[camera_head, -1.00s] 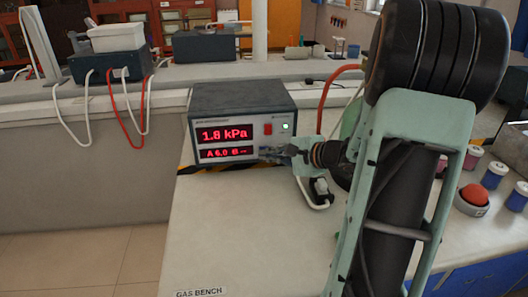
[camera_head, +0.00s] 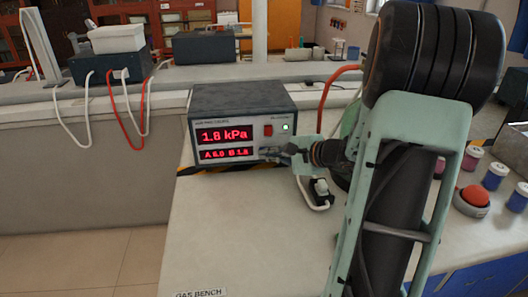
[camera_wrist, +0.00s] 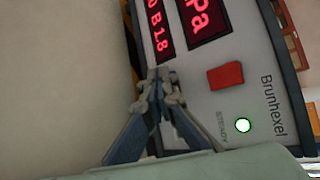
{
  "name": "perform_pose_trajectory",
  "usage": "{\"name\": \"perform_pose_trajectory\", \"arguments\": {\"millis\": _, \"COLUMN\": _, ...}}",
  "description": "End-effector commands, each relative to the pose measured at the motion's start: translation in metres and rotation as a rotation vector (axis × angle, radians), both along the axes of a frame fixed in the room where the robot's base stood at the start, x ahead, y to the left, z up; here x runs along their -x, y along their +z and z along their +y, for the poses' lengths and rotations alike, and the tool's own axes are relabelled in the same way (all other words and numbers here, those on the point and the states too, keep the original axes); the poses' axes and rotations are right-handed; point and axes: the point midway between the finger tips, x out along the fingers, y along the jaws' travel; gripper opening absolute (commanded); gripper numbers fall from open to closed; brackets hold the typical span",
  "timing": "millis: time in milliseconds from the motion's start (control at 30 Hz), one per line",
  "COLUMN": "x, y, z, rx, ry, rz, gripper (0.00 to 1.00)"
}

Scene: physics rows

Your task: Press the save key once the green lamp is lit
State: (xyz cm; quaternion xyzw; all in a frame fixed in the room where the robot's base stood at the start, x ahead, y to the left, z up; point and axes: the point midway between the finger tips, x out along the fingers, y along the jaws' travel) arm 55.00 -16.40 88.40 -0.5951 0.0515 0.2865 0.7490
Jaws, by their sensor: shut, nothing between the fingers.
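The pressure instrument (camera_head: 208,112) stands on the bench with its panel facing me. Its red display (camera_head: 224,135) reads 1.8 kPa, and the lower line (camera_head: 226,154) reads A 6.0 B 1.8. The lamp (camera_wrist: 242,125), beside the word STEADY, is lit, whitish with a green rim; it also shows in the head view (camera_head: 286,127). My gripper (camera_head: 282,154) is shut and empty at the panel's lower right. In the wrist view its fingertips (camera_wrist: 158,80) are close to the panel below the display; contact cannot be told. No key marked save is readable; the fingers cover part of the panel.
A red square part (camera_wrist: 225,76) sits between display and lamp. A small black-and-white item (camera_head: 320,188) lies on the bench beneath my arm. A red dome button (camera_head: 474,196) and blue-and-white jars (camera_head: 495,176) stand at the right. The bench's front is clear.

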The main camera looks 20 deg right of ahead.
Motion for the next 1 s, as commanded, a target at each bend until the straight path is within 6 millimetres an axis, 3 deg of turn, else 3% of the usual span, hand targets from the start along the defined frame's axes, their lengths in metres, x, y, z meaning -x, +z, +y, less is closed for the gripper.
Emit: {"name": "perform_pose_trajectory", "arguments": {"millis": 1000, "x": -0.0071, "y": 0.0012, "z": -0.0031, "rx": 0.002, "ry": -0.006, "rz": -0.004, "gripper": 0.00}}
